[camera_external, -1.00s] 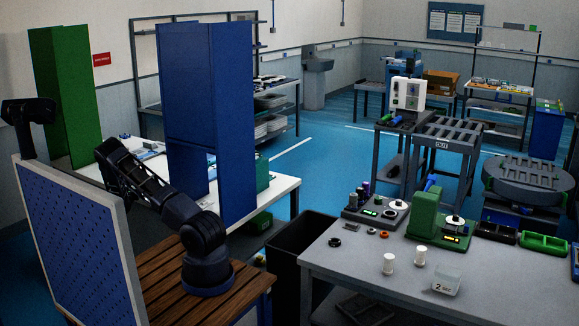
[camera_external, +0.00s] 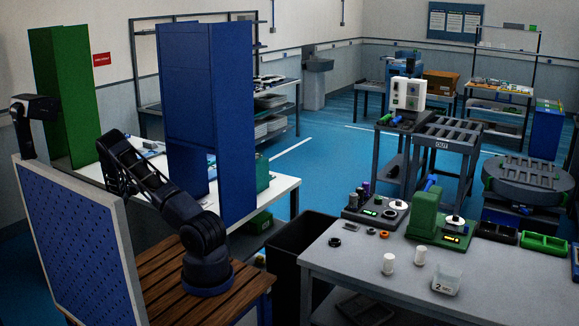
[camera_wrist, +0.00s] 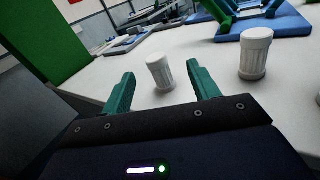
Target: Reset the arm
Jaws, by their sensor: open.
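My arm (camera_external: 178,212) stands on a wooden-topped table at the lower left and is bent up and to the left in the external view. My gripper cannot be made out there. In the wrist view my gripper (camera_wrist: 160,74) has its two teal fingers spread wide, with nothing held between them. A white ribbed cylinder (camera_wrist: 160,72) stands upright on a white table (camera_wrist: 225,80), appearing between the fingers and beyond them. A second white ribbed cylinder (camera_wrist: 255,53) stands to the right of the fingers.
A tall blue cabinet (camera_external: 205,110) and a perforated blue panel (camera_external: 75,240) flank my arm. A green cabinet (camera_external: 65,95) is behind. A grey workbench (camera_external: 340,265) with small items stands at right, beside a black bin (camera_external: 295,250). Blue floor is open in the middle.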

